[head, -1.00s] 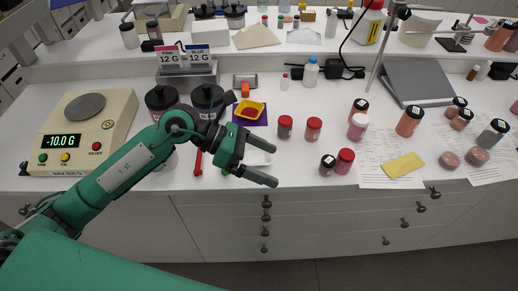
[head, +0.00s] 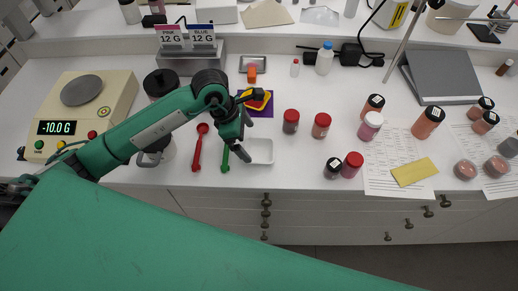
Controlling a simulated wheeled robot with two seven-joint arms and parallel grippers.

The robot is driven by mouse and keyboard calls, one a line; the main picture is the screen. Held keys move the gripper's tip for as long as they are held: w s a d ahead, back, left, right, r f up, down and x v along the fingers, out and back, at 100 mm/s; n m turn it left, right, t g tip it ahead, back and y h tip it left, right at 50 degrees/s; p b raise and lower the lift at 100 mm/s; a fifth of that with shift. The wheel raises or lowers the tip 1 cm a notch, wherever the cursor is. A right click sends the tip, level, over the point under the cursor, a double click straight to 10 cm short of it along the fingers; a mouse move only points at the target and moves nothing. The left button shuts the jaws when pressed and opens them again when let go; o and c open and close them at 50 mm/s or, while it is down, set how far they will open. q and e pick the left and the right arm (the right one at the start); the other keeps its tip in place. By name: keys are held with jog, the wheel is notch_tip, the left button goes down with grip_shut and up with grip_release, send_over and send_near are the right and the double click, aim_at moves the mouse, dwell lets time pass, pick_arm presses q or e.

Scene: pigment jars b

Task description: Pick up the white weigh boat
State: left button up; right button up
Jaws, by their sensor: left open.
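The white weigh boat (head: 262,152) is a small shallow square tray on the white bench, near its front edge. My left gripper (head: 246,140) is open and points down at the boat's left side, covering part of its left edge. I cannot tell whether the fingers touch the boat. Nothing shows between the fingers. My right gripper is not in view.
A green spoon (head: 226,158) and a red spoon (head: 200,146) lie left of the boat. Red-lidded jars (head: 291,121) stand to its right. Yellow and red boats (head: 262,99) sit behind it on a purple sheet. A scale (head: 82,108) stands at left.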

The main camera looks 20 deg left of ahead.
aim_at(261, 154)
pick_arm(q)
jog(key=shift+d+f+p, duration=0.65)
jog(key=shift+f+p, duration=0.05)
jog(key=shift+p, duration=0.05)
jog(key=p+x, duration=0.1)
jog(key=x, duration=0.2)
jog(key=shift+w+d, duration=0.15)
jog(key=shift+d, duration=0.05)
jog(key=shift+f, duration=0.3)
jog(key=c, duration=1.1)
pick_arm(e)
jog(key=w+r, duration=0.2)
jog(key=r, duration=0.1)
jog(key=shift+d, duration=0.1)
pick_arm(q)
jog(key=shift+o, duration=0.2)
